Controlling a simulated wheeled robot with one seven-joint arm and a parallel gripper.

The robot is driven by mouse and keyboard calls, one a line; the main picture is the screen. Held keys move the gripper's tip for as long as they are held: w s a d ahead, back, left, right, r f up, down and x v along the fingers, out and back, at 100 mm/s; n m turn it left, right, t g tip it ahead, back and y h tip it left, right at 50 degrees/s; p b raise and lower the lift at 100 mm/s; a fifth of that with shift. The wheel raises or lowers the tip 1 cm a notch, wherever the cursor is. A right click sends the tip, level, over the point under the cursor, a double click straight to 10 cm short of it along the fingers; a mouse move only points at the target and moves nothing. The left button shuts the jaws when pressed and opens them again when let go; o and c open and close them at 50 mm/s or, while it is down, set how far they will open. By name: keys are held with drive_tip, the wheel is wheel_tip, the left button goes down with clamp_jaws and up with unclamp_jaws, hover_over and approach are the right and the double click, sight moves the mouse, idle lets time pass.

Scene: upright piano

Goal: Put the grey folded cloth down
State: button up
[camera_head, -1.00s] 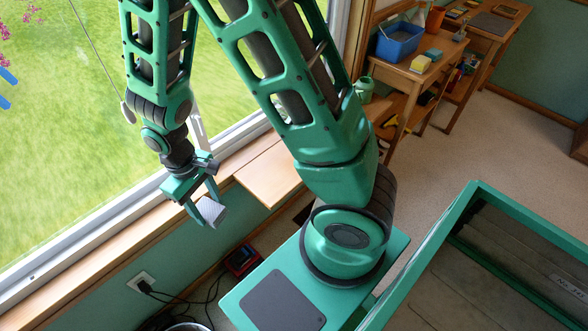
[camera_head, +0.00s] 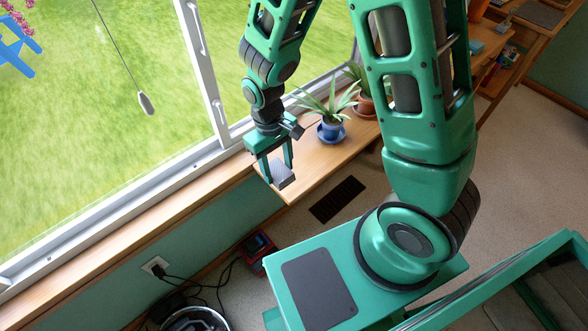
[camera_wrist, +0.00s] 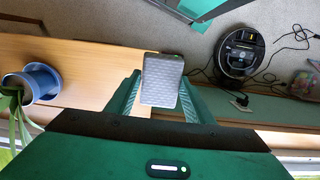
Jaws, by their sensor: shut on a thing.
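The grey folded cloth (camera_head: 283,176) is between the fingers of my gripper (camera_head: 277,172), which is shut on it. In the head view the cloth is at the left end of the wooden window shelf (camera_head: 318,165); I cannot tell whether it touches the wood. In the wrist view the cloth (camera_wrist: 162,82) shows as a textured grey block between the green fingers (camera_wrist: 160,92). The shelf (camera_wrist: 85,75) lies to its left there, and its end edge runs close to the cloth.
A potted plant in a blue pot (camera_head: 330,130) stands on the shelf, with a terracotta pot (camera_head: 368,102) behind it. A window is along the left. Cables, a red device (camera_head: 260,245) and a round dark machine (camera_wrist: 240,55) are on the floor.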

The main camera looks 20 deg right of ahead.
drive_tip(key=w+d+f, duration=0.2)
drive_tip(key=d, duration=0.1)
drive_tip(key=w+d+f, duration=0.2)
drive_tip(key=w+d, duration=0.1)
drive_tip(key=w+d+f, duration=0.2)
drive_tip(key=f, duration=0.1)
drive_tip(key=shift+w+d, duration=0.25)
drive_tip(key=shift+d, duration=0.15)
drive_tip(key=shift+f, duration=2)
drive_tip(key=shift+f, duration=0.1)
drive_tip(key=o, duration=0.9)
